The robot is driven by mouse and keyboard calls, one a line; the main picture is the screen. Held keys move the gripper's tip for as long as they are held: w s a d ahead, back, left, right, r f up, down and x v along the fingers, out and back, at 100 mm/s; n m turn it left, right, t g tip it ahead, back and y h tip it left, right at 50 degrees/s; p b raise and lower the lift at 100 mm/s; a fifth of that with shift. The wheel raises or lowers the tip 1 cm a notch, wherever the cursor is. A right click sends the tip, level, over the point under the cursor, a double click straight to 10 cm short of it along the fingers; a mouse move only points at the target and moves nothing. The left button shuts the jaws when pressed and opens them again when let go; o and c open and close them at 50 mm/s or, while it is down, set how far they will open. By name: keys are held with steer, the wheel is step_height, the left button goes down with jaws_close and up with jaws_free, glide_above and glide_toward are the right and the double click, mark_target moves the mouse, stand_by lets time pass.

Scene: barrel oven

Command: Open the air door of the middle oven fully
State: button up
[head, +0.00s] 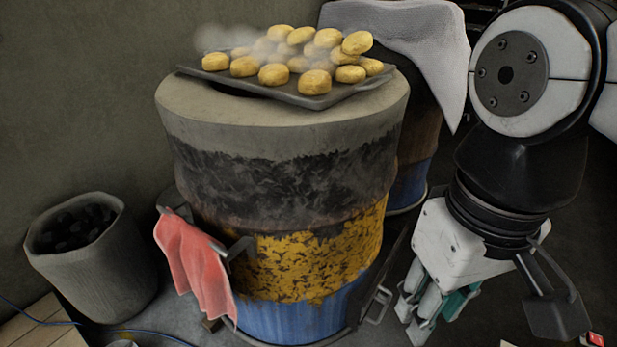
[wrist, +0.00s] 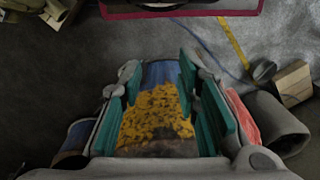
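The middle barrel oven (head: 290,190) stands upright, with grey clay at the top, worn yellow paint and a blue base. Low on its right side is a dark panel (head: 392,262) with a metal handle (head: 377,306), seemingly the air door; how far it stands open I cannot tell. My gripper (head: 425,312) points down just right of this handle, apart from it in the picture. In the wrist view my gripper (wrist: 160,85) has its teal finger pads spread with nothing held between them. The yellow and blue oven wall (wrist: 158,112) shows beyond them. The handle is not clear there.
A tray (head: 330,98) of steaming buns rests on the oven top. A red cloth (head: 190,255) hangs by a bracket at its left. A coal bin (head: 95,265) stands far left. Behind right is another barrel (head: 412,180) under a pale cloth (head: 410,35).

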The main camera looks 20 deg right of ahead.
steer(key=w+d+r+m+p, duration=0.2)
steer(key=w, duration=0.6)
steer(key=m+t+y+p, duration=0.35)
steer(key=m+p, duration=0.25)
steer(key=m, duration=0.9)
glide_above(390, 295)
steer(key=w+d, duration=0.2)
steer(key=w, duration=0.1)
step_height(390, 295, down, 22)
steer(key=s+d+f+m, duration=0.1)
steer(key=s+f+m, duration=0.25)
steer(key=f, duration=0.65)
steer(key=s+d+f+m, duration=0.15)
steer(key=f+m, duration=0.35)
steer(key=f, duration=0.6)
steer(key=shift+g, duration=0.35)
steer(key=b+x, duration=0.1)
steer(key=x, duration=0.3)
steer(key=b+x, duration=0.1)
steer(key=x, duration=0.3)
steer(key=b+x, duration=0.2)
steer(key=x, duration=0.2)
steer(key=shift+s+a+f, duration=0.2)
steer(key=shift+s+f, duration=0.15)
steer(key=shift+f, duration=0.1)
